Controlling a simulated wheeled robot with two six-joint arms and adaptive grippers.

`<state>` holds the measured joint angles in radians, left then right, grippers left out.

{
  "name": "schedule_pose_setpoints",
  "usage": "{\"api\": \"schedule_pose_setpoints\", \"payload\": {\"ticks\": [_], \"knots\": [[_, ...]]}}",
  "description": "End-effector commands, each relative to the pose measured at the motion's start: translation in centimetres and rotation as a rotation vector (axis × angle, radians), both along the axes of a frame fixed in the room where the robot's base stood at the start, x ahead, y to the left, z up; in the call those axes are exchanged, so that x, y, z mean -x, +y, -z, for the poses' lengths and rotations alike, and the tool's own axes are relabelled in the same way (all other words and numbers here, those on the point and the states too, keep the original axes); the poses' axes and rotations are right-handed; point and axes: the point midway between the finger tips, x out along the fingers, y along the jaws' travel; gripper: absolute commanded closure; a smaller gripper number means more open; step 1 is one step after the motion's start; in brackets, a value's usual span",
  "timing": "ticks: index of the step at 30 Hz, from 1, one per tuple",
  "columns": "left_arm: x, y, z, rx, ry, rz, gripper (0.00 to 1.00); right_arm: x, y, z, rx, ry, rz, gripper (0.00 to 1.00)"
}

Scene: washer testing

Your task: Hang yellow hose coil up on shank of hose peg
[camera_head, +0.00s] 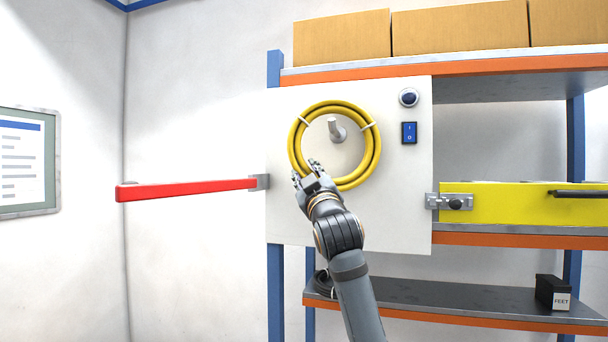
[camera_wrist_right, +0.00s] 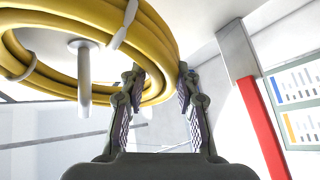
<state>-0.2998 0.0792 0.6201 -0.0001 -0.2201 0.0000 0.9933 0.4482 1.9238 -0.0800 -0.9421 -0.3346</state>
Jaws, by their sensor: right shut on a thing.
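The yellow hose coil (camera_head: 372,158) is a ring bound with white ties, held upright in front of the white panel. It also shows in the right wrist view (camera_wrist_right: 165,40). My right gripper (camera_head: 307,176) is shut on the coil's lower left part; in the wrist view the hose passes between its fingers (camera_wrist_right: 160,88). The grey hose peg (camera_head: 337,130) shows inside the ring, near its middle, and also in the wrist view (camera_wrist_right: 84,75). The hose's upper part is above the peg, with a gap between them. How far the shank reaches through the ring I cannot tell. My left gripper is out of view.
The white panel (camera_head: 405,215) carries a round button (camera_head: 408,97) and a blue switch (camera_head: 409,132). A red bar (camera_head: 185,189) sticks out to the left. A yellow drawer front (camera_head: 505,207) with a latch is at right. Cardboard boxes (camera_head: 460,27) stand on top.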

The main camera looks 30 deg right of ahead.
Motion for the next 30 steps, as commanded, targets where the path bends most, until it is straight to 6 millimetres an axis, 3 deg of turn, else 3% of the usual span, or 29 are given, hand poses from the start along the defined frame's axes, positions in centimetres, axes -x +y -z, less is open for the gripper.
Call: {"api": "schedule_pose_setpoints", "payload": {"ticks": [12,30], "knots": [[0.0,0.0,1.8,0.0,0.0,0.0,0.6,-0.6,-0.8,2.1,0.002,-0.004,0.001,1.0],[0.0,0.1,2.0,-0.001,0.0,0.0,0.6,-0.8,-0.9,2.5,0.0,-0.001,0.0,1.0]]}}
